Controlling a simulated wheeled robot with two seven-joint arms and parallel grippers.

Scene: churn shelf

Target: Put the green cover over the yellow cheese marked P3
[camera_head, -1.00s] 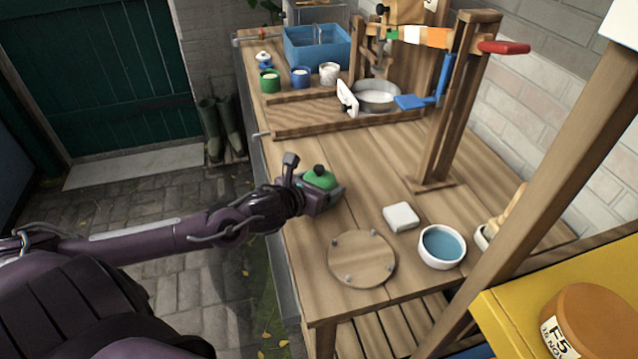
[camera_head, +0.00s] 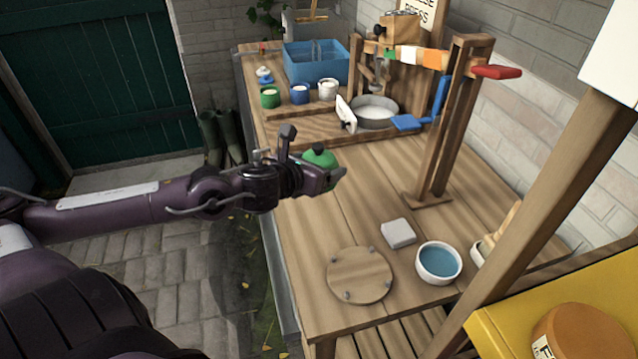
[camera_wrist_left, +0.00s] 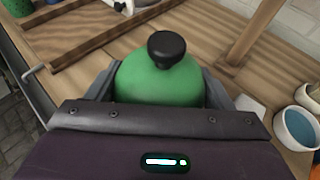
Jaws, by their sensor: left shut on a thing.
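The green cover, a dome with a black knob, shows in the head view (camera_head: 322,157) and fills the middle of the left wrist view (camera_wrist_left: 155,82). My left gripper (camera_head: 333,178) is shut on it and holds it near the left edge of the wooden bench; the wrist view shows a finger at each side of the dome. I see no yellow cheese with a readable P3 mark. An orange-brown round cheese (camera_head: 582,337) sits at the lower right, its label partly cut off. My right gripper is not in view.
A round wooden board with pegs (camera_head: 360,274), a pale block (camera_head: 398,233) and a bowl of blue liquid (camera_head: 439,262) are at the bench's near end. A wooden press post (camera_head: 432,140) stands behind. A slanted beam (camera_head: 550,205) crosses the right, beside a yellow shelf (camera_head: 500,322).

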